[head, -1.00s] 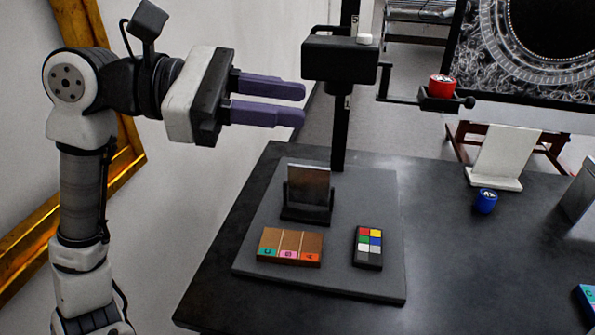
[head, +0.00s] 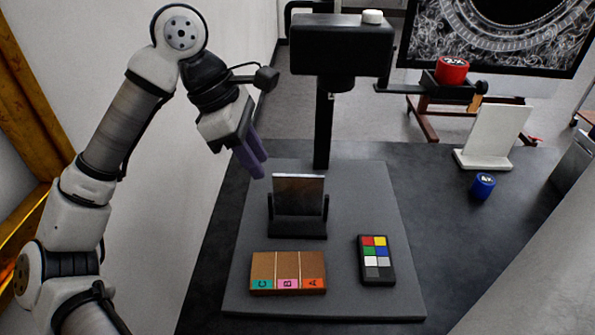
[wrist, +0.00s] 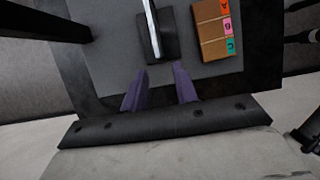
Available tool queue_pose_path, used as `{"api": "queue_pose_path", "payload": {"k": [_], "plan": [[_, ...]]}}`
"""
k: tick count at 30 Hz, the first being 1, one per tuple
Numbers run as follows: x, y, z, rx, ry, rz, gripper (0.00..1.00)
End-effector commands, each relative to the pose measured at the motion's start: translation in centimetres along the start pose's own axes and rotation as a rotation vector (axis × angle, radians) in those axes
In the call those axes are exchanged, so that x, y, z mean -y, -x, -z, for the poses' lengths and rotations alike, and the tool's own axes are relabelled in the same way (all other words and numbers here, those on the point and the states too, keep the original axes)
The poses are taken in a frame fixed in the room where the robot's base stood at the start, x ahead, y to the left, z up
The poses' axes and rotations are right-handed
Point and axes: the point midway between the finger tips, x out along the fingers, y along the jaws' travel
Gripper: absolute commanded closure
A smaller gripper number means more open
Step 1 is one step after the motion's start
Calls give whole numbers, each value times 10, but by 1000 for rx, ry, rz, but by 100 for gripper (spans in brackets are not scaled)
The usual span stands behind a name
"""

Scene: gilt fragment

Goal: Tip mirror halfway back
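The mirror (head: 298,194) is a small dark reflective plate standing near upright in a black stand (head: 297,228) on the grey board. In the wrist view the mirror (wrist: 151,20) shows edge-on as a thin pale strip above its stand (wrist: 156,47). My gripper (head: 258,172) is above and left of the mirror, pointing down, with purple fingers. In the wrist view my gripper (wrist: 160,75) has its fingertips apart with nothing between them, short of the stand.
On the grey board (head: 340,275) lie a brown block (head: 288,270) labelled A, B, C and a colour chart (head: 376,260). A black camera-like head (head: 340,48) on a post stands behind the mirror. A blue weight (head: 482,186) and white panel (head: 494,135) stand right.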

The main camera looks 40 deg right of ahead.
Motion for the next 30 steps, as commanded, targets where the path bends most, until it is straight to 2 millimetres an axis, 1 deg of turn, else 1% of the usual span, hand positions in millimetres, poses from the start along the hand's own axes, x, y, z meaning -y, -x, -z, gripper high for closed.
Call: {"api": "queue_pose_path", "payload": {"k": [1, 7, 9, 12, 16, 21, 28, 30], "plan": [[0, -3, -13, 2, -7, 3, 71], [1, -19, -53, 3, -7, 2, 71], [1, -35, -49, 3, 1, 3, 71], [1, -50, -49, 3, 1, 2, 71], [0, -63, -48, 2, 1, 1, 71], [0, -69, -48, 1, 0, -1, 71], [0, -70, -48, 1, 0, -1, 71], [0, -70, -48, 1, 0, -1, 80]]}}
